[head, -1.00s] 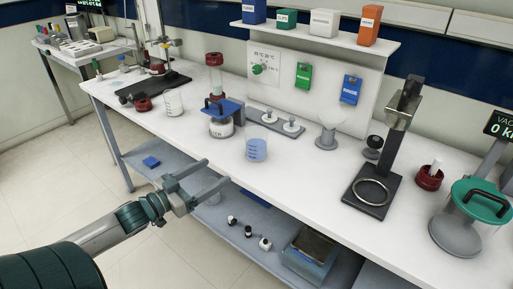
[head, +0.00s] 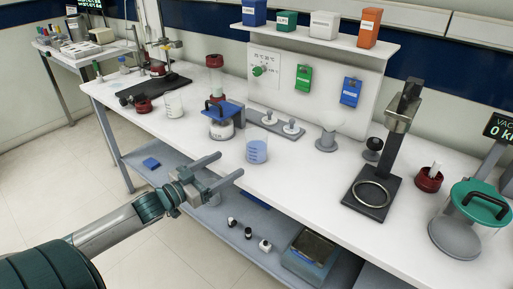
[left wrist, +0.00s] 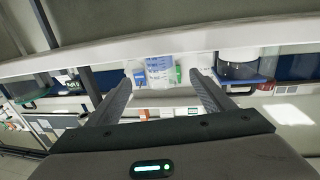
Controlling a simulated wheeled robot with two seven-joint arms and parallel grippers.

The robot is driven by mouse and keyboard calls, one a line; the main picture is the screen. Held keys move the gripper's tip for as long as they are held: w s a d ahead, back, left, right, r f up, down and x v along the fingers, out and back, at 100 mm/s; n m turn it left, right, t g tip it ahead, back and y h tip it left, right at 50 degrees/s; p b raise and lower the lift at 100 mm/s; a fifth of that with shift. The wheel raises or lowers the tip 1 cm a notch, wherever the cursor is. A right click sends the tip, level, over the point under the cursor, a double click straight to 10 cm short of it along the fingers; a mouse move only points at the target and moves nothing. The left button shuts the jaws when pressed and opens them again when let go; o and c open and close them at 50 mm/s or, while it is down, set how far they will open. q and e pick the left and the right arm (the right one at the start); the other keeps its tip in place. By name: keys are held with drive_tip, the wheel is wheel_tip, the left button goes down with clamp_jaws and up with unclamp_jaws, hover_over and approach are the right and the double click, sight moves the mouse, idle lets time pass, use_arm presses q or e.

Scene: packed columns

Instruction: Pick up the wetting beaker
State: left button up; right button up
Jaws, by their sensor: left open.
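The beaker with blue liquid (head: 257,151), taken as the wetting beaker, stands upright near the bench's front edge. It also shows in the left wrist view (left wrist: 159,66), ahead of and between the fingers. My left gripper (head: 231,165) is open and empty, at the front edge of the bench, left of the beaker and apart from it. A second, clear beaker (head: 173,104) stands further back at the left. My right gripper is not in view.
A column with a blue clamp (head: 221,108) stands behind the beaker. A ring stand (head: 373,193) and green-lidded vessel (head: 477,203) are at the right. The white bench (head: 300,183) is clear right of the beaker. A lower shelf holds small items (head: 248,233).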

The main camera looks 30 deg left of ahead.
sight(248, 151)
use_arm(q)
drive_tip(key=p+x, duration=0.1)
drive_tip(key=x, duration=0.6)
drive_tip(key=shift+w, duration=0.35)
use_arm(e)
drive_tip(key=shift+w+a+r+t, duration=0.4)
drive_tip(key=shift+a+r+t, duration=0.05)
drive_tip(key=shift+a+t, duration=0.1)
use_arm(q)
drive_tip(key=shift+d, duration=0.1)
drive_tip(key=shift+w+d+r+p, duration=0.1)
drive_tip(key=shift+w+r+p, duration=0.1)
drive_tip(key=shift+w, duration=0.25)
drive_tip(key=shift+w+d+r+p, duration=0.1)
drive_tip(key=shift+w+p, duration=0.05)
drive_tip(key=shift+w, duration=0.25)
drive_tip(key=shift+x, duration=0.95)
drive_tip(key=shift+p+x, duration=0.35)
drive_tip(key=shift+x, duration=0.45)
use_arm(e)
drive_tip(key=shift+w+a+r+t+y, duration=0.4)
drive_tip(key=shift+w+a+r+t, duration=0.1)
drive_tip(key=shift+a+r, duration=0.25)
use_arm(q)
drive_tip(key=shift+s+f, duration=0.1)
drive_tip(key=shift+f, duration=0.05)
drive_tip(key=shift+c, duration=0.6)
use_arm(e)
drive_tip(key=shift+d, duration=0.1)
